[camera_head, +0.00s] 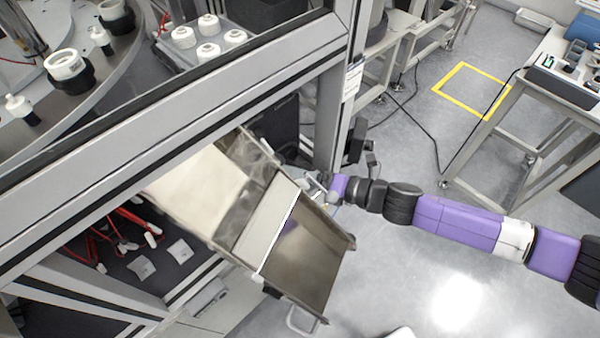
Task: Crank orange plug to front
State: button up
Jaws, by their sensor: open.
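No orange plug shows in the head view. My arm, purple with black joints, reaches in from the right edge toward the cell. My gripper (318,187) is at its end, beside the upper right edge of a tilted metal chute (315,262). The gripper is small here and its fingers partly blend with the metal behind them. It is open, with nothing seen held in it. Whether it touches the chute edge I cannot tell.
The cell's grey frame (190,105) crosses the left side, with a round table (95,85) of white and black parts behind it. A white-capped tray (205,40) stands at the top. A workbench (565,75) is at right. The floor (440,270) below my arm looks mostly clear.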

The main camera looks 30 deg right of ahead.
jog(key=c, duration=1.4)
jog(key=shift+f+m+b, duration=0.1)
jog(key=shift+m+b, duration=0.2)
jog(key=shift+m+t+y+b, duration=0.3)
jog(key=shift+m+y+b, duration=0.3)
jog(key=shift+m+b, duration=0.45)
jog(key=m+t+y+b, duration=0.1)
jog(key=m+b, duration=0.2)
jog(key=m, duration=0.2)
jog(key=m+t+b, duration=0.1)
jog(key=m, duration=0.1)
jog(key=m+t+b, duration=0.1)
jog(key=m, duration=0.2)
jog(key=shift+d+y+b, duration=0.1)
jog(key=shift+y+b, duration=0.2)
jog(key=shift+b, duration=0.1)
jog(key=shift+r+m+t+h+b, duration=0.15)
jog(key=shift+m+t+b, duration=0.35)
jog(key=shift+m, duration=0.8)
jog(key=shift+r+m+t+h+b, duration=0.1)
jog(key=shift+m+t+h+b, duration=0.15)
jog(key=shift+m+t, duration=0.75)
jog(key=shift+m, duration=0.35)
